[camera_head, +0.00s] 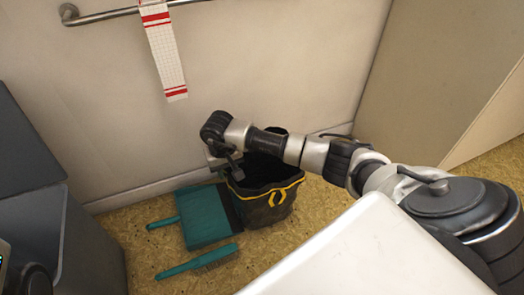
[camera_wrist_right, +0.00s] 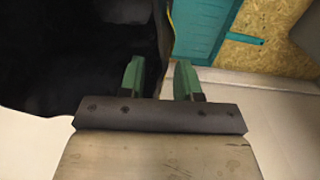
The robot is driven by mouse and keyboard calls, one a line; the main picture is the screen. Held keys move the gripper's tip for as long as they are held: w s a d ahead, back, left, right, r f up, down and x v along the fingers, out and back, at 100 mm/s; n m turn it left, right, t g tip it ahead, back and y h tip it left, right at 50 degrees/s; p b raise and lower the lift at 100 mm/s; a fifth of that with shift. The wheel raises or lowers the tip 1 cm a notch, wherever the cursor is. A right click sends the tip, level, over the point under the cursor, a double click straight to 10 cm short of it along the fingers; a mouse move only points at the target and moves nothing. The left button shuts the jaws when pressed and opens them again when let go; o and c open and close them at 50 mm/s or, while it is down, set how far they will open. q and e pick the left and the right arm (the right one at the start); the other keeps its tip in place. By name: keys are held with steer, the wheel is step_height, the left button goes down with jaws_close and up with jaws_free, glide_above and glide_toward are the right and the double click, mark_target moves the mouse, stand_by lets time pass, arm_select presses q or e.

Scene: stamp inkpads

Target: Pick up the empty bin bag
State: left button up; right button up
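The empty bin bag (camera_head: 262,205) is black with a yellow drawstring rim and yellow tie loops. It stands open on the floor near the wall in the head view. My right gripper (camera_head: 226,172) is at its left rim, pointing down. In the right wrist view, the black bag (camera_wrist_right: 75,50) fills the upper left. My right gripper (camera_wrist_right: 160,78) is open there, its two green fingers apart, with the bag's edge between them. I cannot tell whether either finger touches the bag. My left gripper does not show.
A teal dustpan (camera_head: 203,222) and a teal brush (camera_head: 205,260) lie on the speckled floor left of the bag. A metal rail (camera_head: 105,15) with a hanging red-and-white towel (camera_head: 165,50) is on the wall. A grey cabinet (camera_head: 90,255) stands at left.

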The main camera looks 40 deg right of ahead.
step_height(320, 180, down, 4)
steer(key=shift+d+r+b, duration=0.1)
steer(key=shift+r+b, duration=0.1)
steer(key=shift+b, duration=0.55)
jaws_close()
